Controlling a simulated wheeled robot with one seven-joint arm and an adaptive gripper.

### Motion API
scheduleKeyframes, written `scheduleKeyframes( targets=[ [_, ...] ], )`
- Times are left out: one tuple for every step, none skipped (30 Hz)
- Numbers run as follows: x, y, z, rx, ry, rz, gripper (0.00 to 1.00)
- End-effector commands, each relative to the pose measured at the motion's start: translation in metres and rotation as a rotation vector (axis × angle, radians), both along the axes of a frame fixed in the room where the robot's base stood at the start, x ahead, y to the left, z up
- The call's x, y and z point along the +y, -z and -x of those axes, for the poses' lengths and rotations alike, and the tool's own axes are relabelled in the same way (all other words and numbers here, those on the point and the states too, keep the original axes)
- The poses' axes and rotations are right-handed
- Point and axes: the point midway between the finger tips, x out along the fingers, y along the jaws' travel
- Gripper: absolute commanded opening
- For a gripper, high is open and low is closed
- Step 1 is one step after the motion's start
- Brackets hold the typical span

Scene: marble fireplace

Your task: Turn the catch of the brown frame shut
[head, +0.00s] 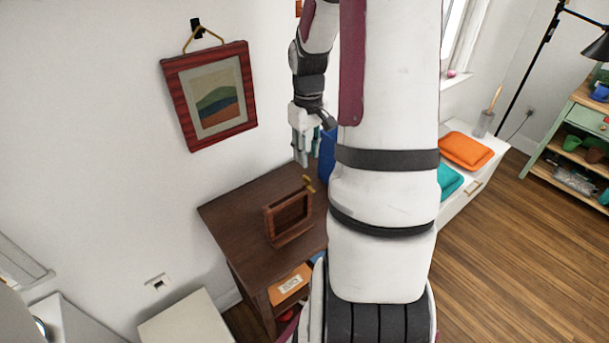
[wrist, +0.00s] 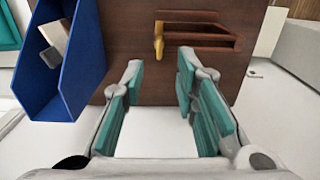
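The brown frame (head: 290,237) stands upright on the dark brown desk (head: 240,205). Its brass-yellow catch (head: 309,184) is at the top right corner in the head view and seems to stick out past the edge. In the wrist view the frame (wrist: 195,16) is seen from above, and the catch (wrist: 158,40) is at its left end, pointing down the picture. My gripper (head: 304,160) hangs above and behind the frame, near the wall. In the wrist view my gripper (wrist: 158,78) is open and empty, its fingertips apart from the catch.
A blue bin (wrist: 65,70) is left of the fingers in the wrist view. It shows partly behind my arm in the head view (head: 327,155). A red-framed picture (head: 212,97) hangs on the wall. An orange box (head: 290,285) is in the desk's shelf.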

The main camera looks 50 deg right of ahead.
Motion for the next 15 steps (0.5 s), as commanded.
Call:
scheduleKeyframes(
  targets=[
    [0.001, 0.012, 0.001, 0.004, -0.001, -0.005, 0.28],
    [0.001, 0.018, 0.001, 0.004, -0.002, -0.004, 0.28],
    [0.002, 0.026, 0.001, 0.004, -0.002, -0.005, 0.28],
    [0.002, 0.031, 0.001, 0.004, -0.002, -0.005, 0.28],
    [0.002, 0.037, 0.001, 0.003, -0.002, -0.004, 0.28],
    [0.002, 0.044, 0.001, 0.004, -0.003, -0.004, 0.28],
    [0.001, 0.049, 0.001, 0.003, -0.003, -0.003, 0.28],
    [0.001, 0.055, 0.001, 0.003, -0.002, -0.004, 0.28],
    [0.001, 0.06, 0.001, 0.002, -0.001, -0.003, 0.28],
    [0.001, 0.065, 0.001, 0.002, -0.001, -0.003, 0.28],
    [0.001, 0.069, 0.001, 0.003, -0.001, -0.003, 0.28],
    [0.001, 0.073, 0.001, 0.003, -0.001, -0.002, 0.28],
    [0.001, 0.076, 0.0, 0.002, -0.001, 0.0, 0.28],
    [0.001, 0.078, 0.0, 0.002, -0.001, -0.001, 0.28],
    [0.001, 0.081, 0.0, 0.002, -0.001, -0.001, 0.28]
  ],
)
